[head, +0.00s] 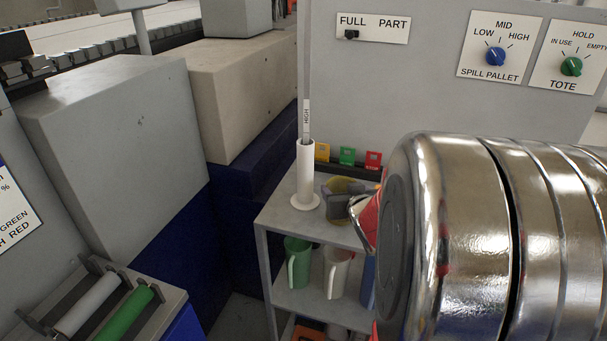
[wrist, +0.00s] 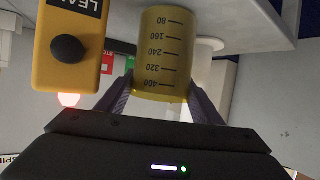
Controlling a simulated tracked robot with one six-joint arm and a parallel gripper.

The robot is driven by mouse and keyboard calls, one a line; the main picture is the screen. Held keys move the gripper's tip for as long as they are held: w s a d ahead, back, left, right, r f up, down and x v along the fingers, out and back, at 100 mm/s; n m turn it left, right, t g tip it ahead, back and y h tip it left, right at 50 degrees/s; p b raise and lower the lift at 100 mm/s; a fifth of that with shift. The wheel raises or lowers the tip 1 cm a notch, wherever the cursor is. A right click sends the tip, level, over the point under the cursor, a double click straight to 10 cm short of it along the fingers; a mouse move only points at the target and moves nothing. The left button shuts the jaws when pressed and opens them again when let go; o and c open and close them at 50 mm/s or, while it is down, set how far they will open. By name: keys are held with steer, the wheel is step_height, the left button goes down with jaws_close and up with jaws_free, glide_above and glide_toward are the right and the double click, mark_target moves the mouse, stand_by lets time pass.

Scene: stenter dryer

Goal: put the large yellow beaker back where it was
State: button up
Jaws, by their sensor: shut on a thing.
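The large yellow beaker (wrist: 165,50) has black graduation marks from 80 to 400 and sits between the two dark fingers of my gripper (wrist: 162,98) in the wrist view. My gripper is shut on it. In the head view the beaker (head: 350,186) shows small, at the top of the grey shelf unit (head: 268,213), just right of a white stand. My gripper (head: 343,204) is in front of it there and hides part of it. I cannot tell whether the beaker touches the shelf top.
The white stand (head: 306,182) holds a tall rod marked HIGH. Yellow (head: 322,151), green (head: 347,155) and red (head: 373,159) tags line the back. A green jug (head: 298,262) and a white jug (head: 336,272) stand below. A yellow box (wrist: 70,45) with a black button appears left in the wrist view.

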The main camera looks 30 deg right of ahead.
steer(key=shift+f, duration=0.2)
steer(key=o, duration=1.6)
steer(key=shift+r, duration=0.15)
